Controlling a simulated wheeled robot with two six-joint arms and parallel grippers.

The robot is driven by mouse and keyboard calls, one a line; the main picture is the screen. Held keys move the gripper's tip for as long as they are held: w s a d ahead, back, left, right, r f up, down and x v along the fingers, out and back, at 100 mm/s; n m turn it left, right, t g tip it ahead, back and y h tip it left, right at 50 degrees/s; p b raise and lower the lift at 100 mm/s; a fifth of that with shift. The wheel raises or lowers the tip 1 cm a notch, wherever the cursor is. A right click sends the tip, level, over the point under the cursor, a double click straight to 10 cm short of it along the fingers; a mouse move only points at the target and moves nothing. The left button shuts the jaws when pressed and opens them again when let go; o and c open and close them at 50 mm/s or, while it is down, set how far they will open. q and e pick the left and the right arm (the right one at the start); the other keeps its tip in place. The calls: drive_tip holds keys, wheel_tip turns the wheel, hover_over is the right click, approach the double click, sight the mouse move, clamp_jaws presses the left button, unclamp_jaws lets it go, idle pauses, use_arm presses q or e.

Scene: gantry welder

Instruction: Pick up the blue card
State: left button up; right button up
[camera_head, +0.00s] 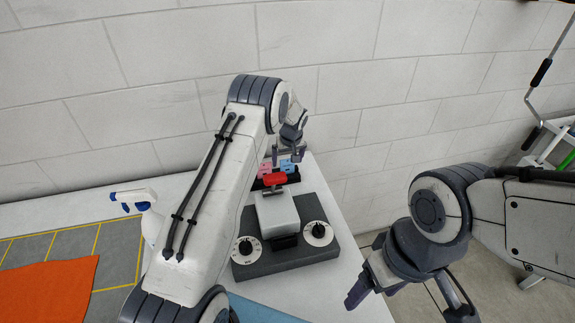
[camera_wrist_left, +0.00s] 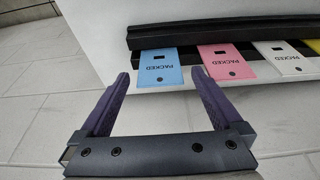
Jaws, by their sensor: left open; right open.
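The blue card (camera_wrist_left: 159,72) is marked PACKED and has a small slot and a dot. It sits in a black rack (camera_wrist_left: 225,30) at the end of a row of cards. In the head view the blue card (camera_head: 288,166) shows small at the table's far edge. My left gripper (camera_wrist_left: 160,80) is open and empty, its fingertips on either side of the blue card's outer part in the picture; I cannot tell whether they touch it. In the head view the left gripper (camera_head: 287,150) is just above the card. My right gripper (camera_head: 408,302) is open and empty at lower right, off the table.
Pink (camera_wrist_left: 227,62), white (camera_wrist_left: 286,60) and yellow (camera_wrist_left: 315,46) cards stand beside the blue one. A grey device with two dials (camera_head: 285,255) and a red-topped block (camera_head: 277,212) stands near the rack. A white wall is behind.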

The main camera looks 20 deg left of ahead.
use_arm(q)
drive_tip(key=shift+f, duration=0.2)
drive_tip(key=c, duration=1.4)
drive_tip(key=shift+o, duration=0.2)
drive_tip(key=shift+r, duration=0.15)
